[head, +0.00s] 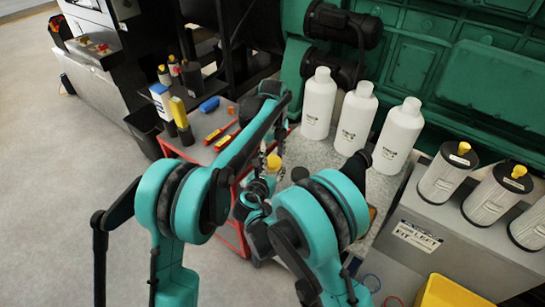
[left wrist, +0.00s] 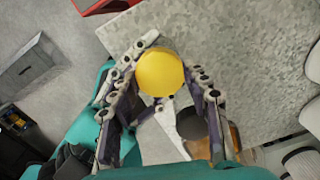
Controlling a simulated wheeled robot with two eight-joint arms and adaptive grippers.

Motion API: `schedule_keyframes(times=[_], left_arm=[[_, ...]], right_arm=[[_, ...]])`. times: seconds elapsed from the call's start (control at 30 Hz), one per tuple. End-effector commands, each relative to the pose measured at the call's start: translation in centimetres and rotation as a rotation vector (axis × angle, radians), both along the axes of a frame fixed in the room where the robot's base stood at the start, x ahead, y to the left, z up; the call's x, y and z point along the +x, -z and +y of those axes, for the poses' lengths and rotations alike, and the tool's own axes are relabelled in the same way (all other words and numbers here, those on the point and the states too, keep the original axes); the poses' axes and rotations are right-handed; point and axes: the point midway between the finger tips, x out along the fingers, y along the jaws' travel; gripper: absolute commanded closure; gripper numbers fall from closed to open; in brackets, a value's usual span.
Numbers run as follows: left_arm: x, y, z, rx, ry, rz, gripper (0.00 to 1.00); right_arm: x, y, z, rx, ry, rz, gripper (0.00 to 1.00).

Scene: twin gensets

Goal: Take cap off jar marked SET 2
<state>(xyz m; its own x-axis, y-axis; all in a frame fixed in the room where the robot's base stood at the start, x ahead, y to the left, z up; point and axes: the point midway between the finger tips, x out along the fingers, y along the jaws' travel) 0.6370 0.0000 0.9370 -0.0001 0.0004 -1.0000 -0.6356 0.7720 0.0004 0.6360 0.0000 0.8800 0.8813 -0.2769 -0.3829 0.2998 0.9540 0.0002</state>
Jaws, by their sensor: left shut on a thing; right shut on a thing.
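The yellow cap (head: 273,162) shows small between my arms, over the near left part of the grey bench top. In the left wrist view the round yellow cap (left wrist: 160,72) sits between the fingertips of my left gripper (left wrist: 160,80), which is shut on it. My left gripper (head: 275,143) comes down from above in the head view. My right gripper (head: 258,188) is low beside the cap, shut on what seems to be the jar under it. That jar is mostly hidden, and no SET 2 marking is readable.
A black-topped jar with amber contents (left wrist: 195,125) is close by. Three white bottles (head: 355,117) stand at the back, and grey canisters (head: 447,174) at right. A red-edged cart (head: 205,125) holds tools. A yellow bin (head: 445,292) is at lower right.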

Motion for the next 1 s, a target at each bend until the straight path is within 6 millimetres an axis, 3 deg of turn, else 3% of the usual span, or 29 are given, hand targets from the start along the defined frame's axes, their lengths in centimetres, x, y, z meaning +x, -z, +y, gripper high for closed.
schedule_keyframes(times=[1.0], left_arm=[[-0.01, -0.1, 0.01, 0.0, -2.536, -0.001, 0.88]], right_arm=[[-0.01, -0.03, 0.01, -0.001, 0.0, -0.001, 1.0]])
